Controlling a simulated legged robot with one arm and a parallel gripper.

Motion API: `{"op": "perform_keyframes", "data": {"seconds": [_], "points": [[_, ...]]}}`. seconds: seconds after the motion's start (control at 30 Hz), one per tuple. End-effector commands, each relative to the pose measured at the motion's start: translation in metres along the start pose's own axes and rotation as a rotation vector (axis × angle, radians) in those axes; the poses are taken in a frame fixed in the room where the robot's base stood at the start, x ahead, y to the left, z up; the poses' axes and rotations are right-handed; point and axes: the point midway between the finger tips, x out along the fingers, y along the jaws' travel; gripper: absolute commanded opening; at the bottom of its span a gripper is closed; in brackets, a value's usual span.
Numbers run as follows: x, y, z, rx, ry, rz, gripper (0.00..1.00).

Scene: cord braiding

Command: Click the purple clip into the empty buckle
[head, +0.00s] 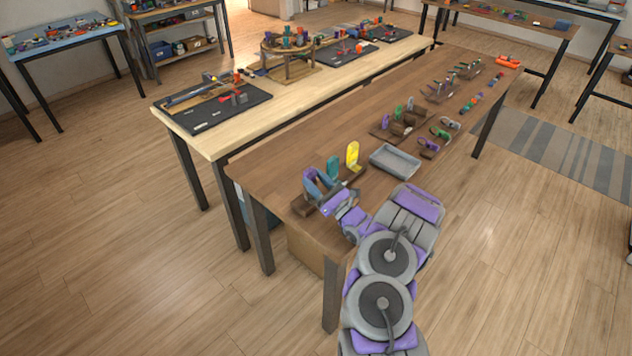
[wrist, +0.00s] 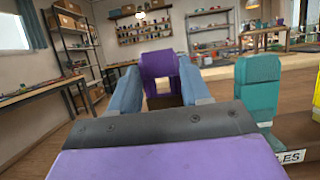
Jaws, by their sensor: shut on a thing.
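My gripper (head: 318,186) is at the near left end of the dark brown table, beside a wooden rack. In the wrist view its two blue-grey fingers (wrist: 160,88) are shut on an upright purple clip (wrist: 159,66) with an opening low in its middle. A teal upright piece (wrist: 257,84) stands just right of the fingers on the rack (wrist: 298,130), whose label ends in "LES". In the head view the teal piece (head: 333,168) and a yellow one (head: 352,156) stand in a row beyond my gripper. The clip's lower end and any buckle under it are hidden.
A grey tray (head: 395,160) lies right of the yellow piece. Farther back are a wooden rack with several upright coloured pieces (head: 397,112), and a small holder with a purple piece (head: 428,148). A lighter table (head: 285,103) with work boards adjoins on the left.

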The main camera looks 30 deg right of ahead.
Motion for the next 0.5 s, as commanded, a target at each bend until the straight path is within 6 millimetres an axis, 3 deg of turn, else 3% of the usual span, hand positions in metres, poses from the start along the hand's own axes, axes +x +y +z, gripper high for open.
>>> {"op": "perform_keyframes", "data": {"seconds": [0.43, 0.47, 0.5], "points": [[-0.0008, 0.0003, -0.0024, 0.001, 0.001, 0.001, 0.15], [-0.0007, 0.0003, -0.0024, 0.001, 0.001, 0.001, 0.48], [-0.0008, 0.0003, -0.0026, 0.001, 0.001, 0.001, 0.52]]}}
